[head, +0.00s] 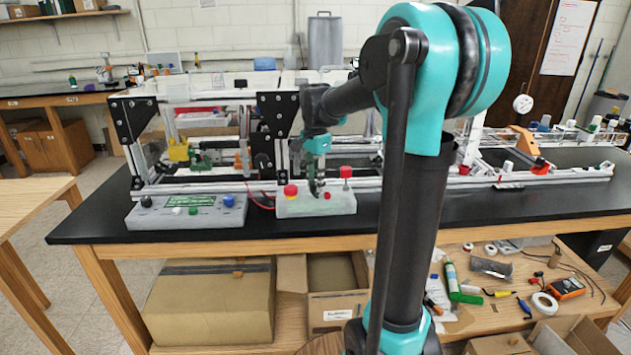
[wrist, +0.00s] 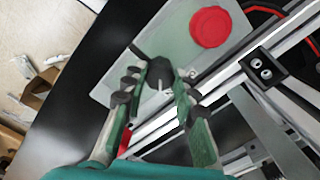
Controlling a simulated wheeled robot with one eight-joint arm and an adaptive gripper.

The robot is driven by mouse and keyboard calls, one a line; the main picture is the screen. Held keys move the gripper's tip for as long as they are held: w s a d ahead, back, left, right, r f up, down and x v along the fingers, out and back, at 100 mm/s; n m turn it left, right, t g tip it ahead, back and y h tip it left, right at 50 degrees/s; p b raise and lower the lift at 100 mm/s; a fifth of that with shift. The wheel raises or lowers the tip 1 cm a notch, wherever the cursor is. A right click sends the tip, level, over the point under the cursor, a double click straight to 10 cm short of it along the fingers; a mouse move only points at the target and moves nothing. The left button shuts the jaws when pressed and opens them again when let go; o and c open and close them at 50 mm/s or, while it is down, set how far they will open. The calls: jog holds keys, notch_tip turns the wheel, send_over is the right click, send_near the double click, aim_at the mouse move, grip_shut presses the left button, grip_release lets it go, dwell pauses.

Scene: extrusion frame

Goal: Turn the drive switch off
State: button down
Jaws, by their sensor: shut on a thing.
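The drive switch is a black rotary knob (wrist: 159,71) with a white pointer line, on the top of a pale grey control box (head: 342,205). In the wrist view the box (wrist: 122,72) lies under the fingers, and the knob's pointer line points down in the picture. My gripper (wrist: 160,84) has its green and black fingers on either side of the knob, shut on it. A red mushroom button (head: 291,190) sits on the same box and shows in the wrist view (wrist: 210,27).
A red-topped post (head: 346,172) and a small red button (head: 327,196) stand close to the gripper. Another grey box (head: 187,212) with buttons is at the left. The aluminium extrusion frame (head: 400,182) runs behind. The black bench front edge (head: 230,233) is clear.

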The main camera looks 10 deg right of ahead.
jog(key=shift+n, duration=0.4)
jog(key=n, duration=0.3)
jog(key=shift+n, duration=0.4)
jog(key=n, duration=0.9)
jog(key=shift+n, duration=1.9)
jog(key=c, duration=1.2)
grip_release()
jog(key=shift+r, duration=0.1)
